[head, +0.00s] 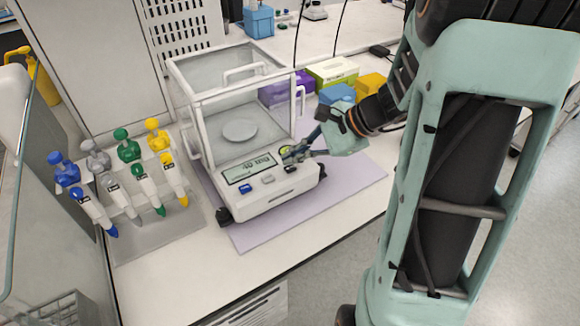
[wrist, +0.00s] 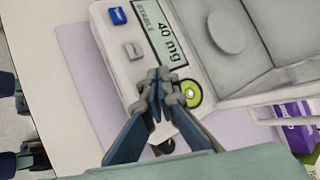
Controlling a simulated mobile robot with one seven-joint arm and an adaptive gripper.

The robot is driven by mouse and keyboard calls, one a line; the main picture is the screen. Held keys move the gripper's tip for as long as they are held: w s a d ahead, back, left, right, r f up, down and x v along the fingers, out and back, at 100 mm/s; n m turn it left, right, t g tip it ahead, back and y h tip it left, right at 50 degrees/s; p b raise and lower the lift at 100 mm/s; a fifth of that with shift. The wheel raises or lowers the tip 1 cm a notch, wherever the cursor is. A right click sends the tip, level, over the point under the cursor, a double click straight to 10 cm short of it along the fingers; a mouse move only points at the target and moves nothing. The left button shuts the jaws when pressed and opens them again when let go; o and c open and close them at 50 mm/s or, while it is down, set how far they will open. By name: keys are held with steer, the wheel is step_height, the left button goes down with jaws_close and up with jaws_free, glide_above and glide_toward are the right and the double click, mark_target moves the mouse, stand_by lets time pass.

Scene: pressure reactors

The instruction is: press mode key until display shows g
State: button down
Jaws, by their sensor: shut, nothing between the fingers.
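The white balance (head: 262,201) stands on the bench with its glass draft shield above a round pan. Its display (head: 249,168) reads "40 mg" in the wrist view (wrist: 166,38), with small text beside it. Below the display are a blue key (wrist: 117,16) and a grey key (wrist: 133,50); key labels are too small to read. My gripper (wrist: 160,76) is shut and empty, its tips over the front panel between the grey key and a green round level bubble (wrist: 190,93). The tips hide the panel beneath them; I cannot tell whether they touch it.
A pipette rack (head: 125,205) with several coloured pipettes stands left of the balance. Purple, green, blue and yellow boxes (head: 338,72) stand behind it. A lilac mat (head: 350,180) lies under the balance, bare at the front and right.

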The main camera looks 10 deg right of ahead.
mark_target(293, 169)
steer(key=shift+f+b, duration=0.4)
steer(key=shift+f+b, duration=0.45)
stand_by(0.5)
stand_by(0.3)
steer(key=shift+r+p, duration=0.65)
steer(key=shift+r, duration=0.2)
steer(key=shift+r, duration=0.15)
step_height(293, 169, up, 5)
steer(key=p, duration=0.4)
stand_by(0.4)
